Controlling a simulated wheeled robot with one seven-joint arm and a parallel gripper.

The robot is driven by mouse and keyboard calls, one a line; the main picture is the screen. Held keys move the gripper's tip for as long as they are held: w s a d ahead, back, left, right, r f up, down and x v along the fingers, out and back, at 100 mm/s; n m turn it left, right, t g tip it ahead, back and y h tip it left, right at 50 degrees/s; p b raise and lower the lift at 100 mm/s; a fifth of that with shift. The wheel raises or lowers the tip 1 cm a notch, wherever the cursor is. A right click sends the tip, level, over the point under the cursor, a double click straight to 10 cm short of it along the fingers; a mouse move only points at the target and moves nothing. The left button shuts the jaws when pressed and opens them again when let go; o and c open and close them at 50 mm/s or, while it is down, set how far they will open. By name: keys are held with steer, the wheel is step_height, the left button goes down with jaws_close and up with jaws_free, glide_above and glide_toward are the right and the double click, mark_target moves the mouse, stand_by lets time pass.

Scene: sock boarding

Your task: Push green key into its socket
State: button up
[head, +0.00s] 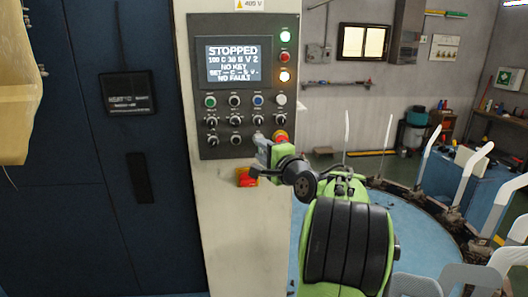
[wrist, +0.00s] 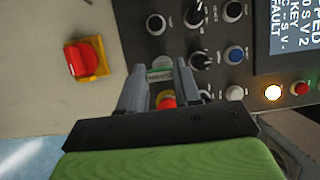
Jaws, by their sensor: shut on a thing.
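My gripper (wrist: 160,67) is shut on a small pale, green-tinted piece, which I take to be the green key (wrist: 160,74), held between the two grey fingertips. In the head view my gripper (head: 262,142) is at the lower right of the control panel (head: 208,25), and the key cannot be made out there. The socket is not clearly visible; the fingers and the key cover that part of the panel. I cannot tell whether the key touches the panel. The panel screen (head: 232,63) reads STOPPED and NO KEY.
Knobs (wrist: 201,61) and a white button (wrist: 234,93) lie right of the fingers. A red switch on a yellow plate (wrist: 88,60) is left, with bare cabinet between.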

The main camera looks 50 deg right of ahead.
steer(key=shift+w+d+p, duration=0.8)
steer(key=shift+w, duration=0.2)
steer(key=o, duration=1.1)
steer(key=b+v, duration=0.3)
steer(key=v, duration=1.2)
steer(key=shift+s+a+b, duration=0.2)
steer(key=shift+s+b, duration=0.1)
steer(key=shift+b, duration=0.05)
